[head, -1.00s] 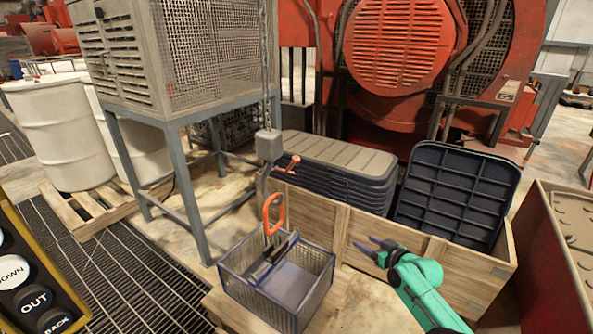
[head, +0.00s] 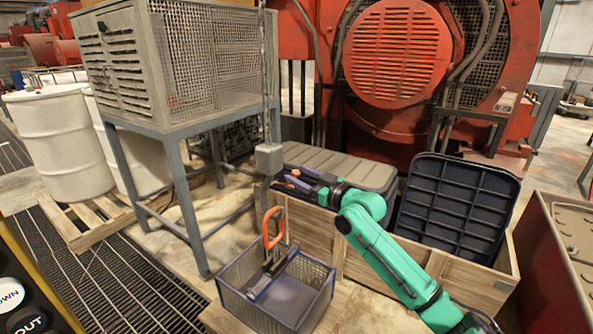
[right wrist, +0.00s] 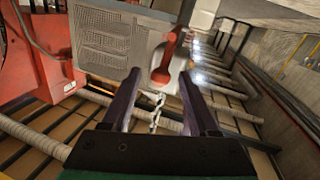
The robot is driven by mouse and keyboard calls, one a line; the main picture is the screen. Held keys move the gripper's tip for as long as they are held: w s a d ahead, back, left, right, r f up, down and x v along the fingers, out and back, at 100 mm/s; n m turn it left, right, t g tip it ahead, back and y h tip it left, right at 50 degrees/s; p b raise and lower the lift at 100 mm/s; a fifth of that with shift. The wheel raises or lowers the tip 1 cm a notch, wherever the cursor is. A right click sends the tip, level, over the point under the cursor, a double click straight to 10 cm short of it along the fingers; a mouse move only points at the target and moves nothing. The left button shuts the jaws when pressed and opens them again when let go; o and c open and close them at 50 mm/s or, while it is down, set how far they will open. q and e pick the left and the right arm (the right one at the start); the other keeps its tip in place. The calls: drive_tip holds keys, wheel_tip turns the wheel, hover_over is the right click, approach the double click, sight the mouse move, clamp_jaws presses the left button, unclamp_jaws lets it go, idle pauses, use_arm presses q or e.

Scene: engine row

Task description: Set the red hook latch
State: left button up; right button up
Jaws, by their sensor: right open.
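The red latch (right wrist: 164,66) shows in the right wrist view as a short lever with a rounded end, in front of a grey body. It lies between the two fingertips of my right gripper (right wrist: 159,76), which is open; I cannot tell whether either finger touches it. In the head view my right gripper (head: 290,179) is beside the hook, just below the grey hook block (head: 269,158), and mostly covers the latch. The hook block hangs on a chain (head: 266,80). An orange ring handle (head: 273,228) stands below it, above the blue mesh basket (head: 318,294). My left gripper is out of view.
A wooden crate (head: 433,262) with stacked dark lids stands behind the basket. A mesh cabinet (head: 123,55) on grey legs is at the left, near white drums (head: 55,145). A red box (head: 548,262) stands at the right. A button pendant (head: 12,293) fills the lower left corner.

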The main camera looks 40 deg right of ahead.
drive_tip(key=shift+w+a, duration=0.1)
drive_tip(key=shift+w, duration=0.8)
clamp_jaws()
idle(0.8)
